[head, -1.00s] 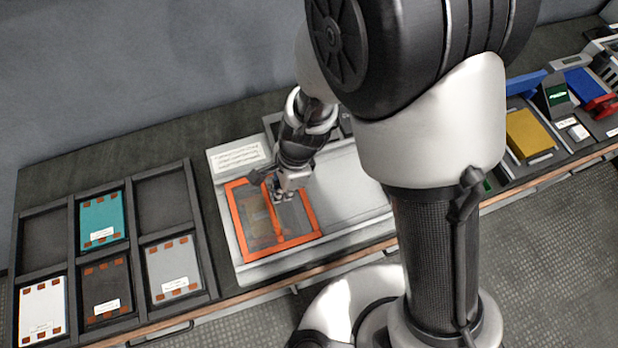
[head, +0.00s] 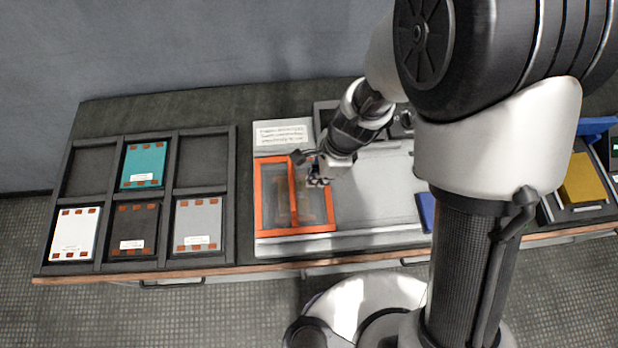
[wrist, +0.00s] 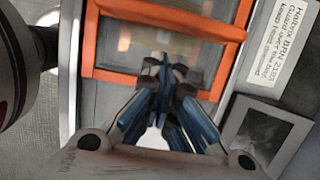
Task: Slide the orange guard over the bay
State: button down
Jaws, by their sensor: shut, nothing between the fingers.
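The orange guard (head: 294,231) is an orange frame with clear panes and a raised orange crossbar. It lies at the left end of the pale panel (head: 370,190), below a printed label. A brownish shape shows dimly through its panes, so the bay there is seen only through the guard. My gripper (head: 318,180) is shut and empty, just right of the crossbar, over the guard's right part. In the wrist view the closed fingertips (wrist: 165,65) appear over a pane between two orange bars (wrist: 180,17). I cannot tell whether they touch the guard.
Left of the panel is a dark rack (head: 240,195) with teal, white, dark and grey modules and empty slots. A yellow block (head: 583,180) sits in a tray at the right. My arm hides part of the panel. The panel right of the guard looks mostly clear.

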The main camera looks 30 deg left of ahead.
jog(key=d+p+v, duration=0.1)
jog(key=p+v, duration=0.3)
jog(key=v, duration=0.6)
jog(key=shift+w, duration=0.3)
